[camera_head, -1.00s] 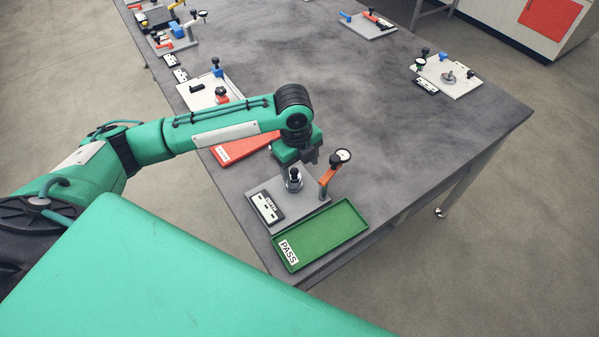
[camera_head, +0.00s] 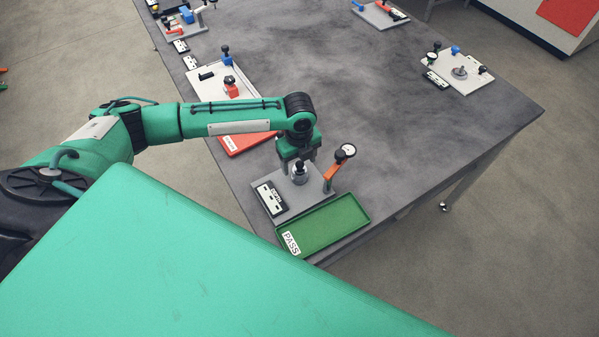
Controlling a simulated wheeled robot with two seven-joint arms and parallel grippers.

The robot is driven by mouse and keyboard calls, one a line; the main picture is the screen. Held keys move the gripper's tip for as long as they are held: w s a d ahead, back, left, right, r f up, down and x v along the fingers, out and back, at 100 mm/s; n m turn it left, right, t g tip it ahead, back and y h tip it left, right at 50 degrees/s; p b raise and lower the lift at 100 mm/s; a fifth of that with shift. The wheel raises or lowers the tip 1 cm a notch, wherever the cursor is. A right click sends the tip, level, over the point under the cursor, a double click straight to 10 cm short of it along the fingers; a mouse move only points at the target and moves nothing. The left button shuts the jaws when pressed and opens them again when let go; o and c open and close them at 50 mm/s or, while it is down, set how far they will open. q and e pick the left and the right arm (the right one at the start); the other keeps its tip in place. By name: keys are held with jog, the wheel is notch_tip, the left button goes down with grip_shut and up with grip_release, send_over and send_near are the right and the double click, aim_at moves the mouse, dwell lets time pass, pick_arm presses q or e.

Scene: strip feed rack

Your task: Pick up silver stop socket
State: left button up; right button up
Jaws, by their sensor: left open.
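A small silver socket (camera_head: 299,175) with a dark top stands upright on a grey gauge plate (camera_head: 318,207) near the table's front corner. My left gripper (camera_head: 298,164) points down right above the socket, with its fingers around or just behind the socket's top; the exact contact is too small to tell. The gripper is open. My right gripper is not in view.
An orange stand with a round dial (camera_head: 347,150) rises close to the right of the gripper. A green PASS tray (camera_head: 330,224) lies in front of the plate, and a red tray (camera_head: 243,142) behind it. The table's middle (camera_head: 350,80) is clear.

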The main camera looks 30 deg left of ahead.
aim_at(300, 170)
pick_arm(q)
notch_tip(300, 170, down, 4)
jog(key=shift+s+d+r+p, duration=0.15)
jog(key=shift+r+p, duration=0.1)
jog(key=shift+p, duration=0.6)
jog(key=shift+f, duration=0.5)
jog(key=c, duration=1)
jog(key=shift+r, duration=0.1)
jog(key=shift+c, duration=1.4)
